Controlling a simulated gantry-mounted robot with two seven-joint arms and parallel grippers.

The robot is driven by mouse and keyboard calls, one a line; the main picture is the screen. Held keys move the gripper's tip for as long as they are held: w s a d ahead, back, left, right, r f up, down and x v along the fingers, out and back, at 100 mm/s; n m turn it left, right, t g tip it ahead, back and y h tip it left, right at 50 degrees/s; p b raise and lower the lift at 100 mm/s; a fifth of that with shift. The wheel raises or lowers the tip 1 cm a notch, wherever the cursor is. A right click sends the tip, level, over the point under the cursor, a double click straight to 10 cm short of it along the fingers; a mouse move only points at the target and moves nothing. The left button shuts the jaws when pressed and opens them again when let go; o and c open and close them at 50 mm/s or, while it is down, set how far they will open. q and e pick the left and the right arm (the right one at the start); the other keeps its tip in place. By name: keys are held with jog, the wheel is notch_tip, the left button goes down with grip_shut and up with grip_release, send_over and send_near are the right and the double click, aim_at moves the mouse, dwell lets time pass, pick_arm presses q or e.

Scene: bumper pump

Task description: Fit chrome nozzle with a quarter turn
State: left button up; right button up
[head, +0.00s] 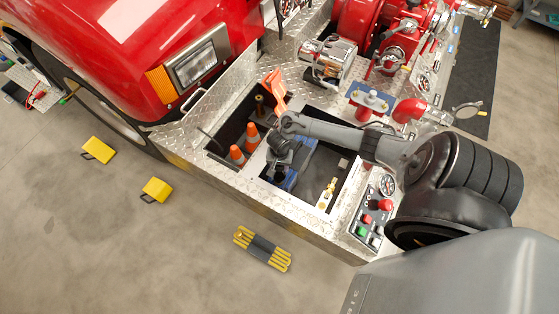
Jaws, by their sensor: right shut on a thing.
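My right arm comes in from the right, over the diamond-plate bumper (235,185). Its gripper (279,160) points down into the open well in the bumper. It is shut on a small dark thing (278,175) near a blue object in the well (302,160). The view is too small to tell whether that thing is the chrome nozzle, or whether it touches the blue object. A red elbow pipe (410,109) with a metal end fitting (466,110) stands at the bumper's right. My left gripper is out of view.
A brass fitting (327,193) lies right in the well. A control panel (373,210) is at the right. Yellow chocks (155,189) lie on the floor.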

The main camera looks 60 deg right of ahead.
jog(key=shift+f, duration=0.35)
dwell(0.7)
jog(key=shift+f, duration=0.25)
dwell(0.5)
jog(key=shift+f+p, duration=0.2)
jog(key=shift+p, duration=0.2)
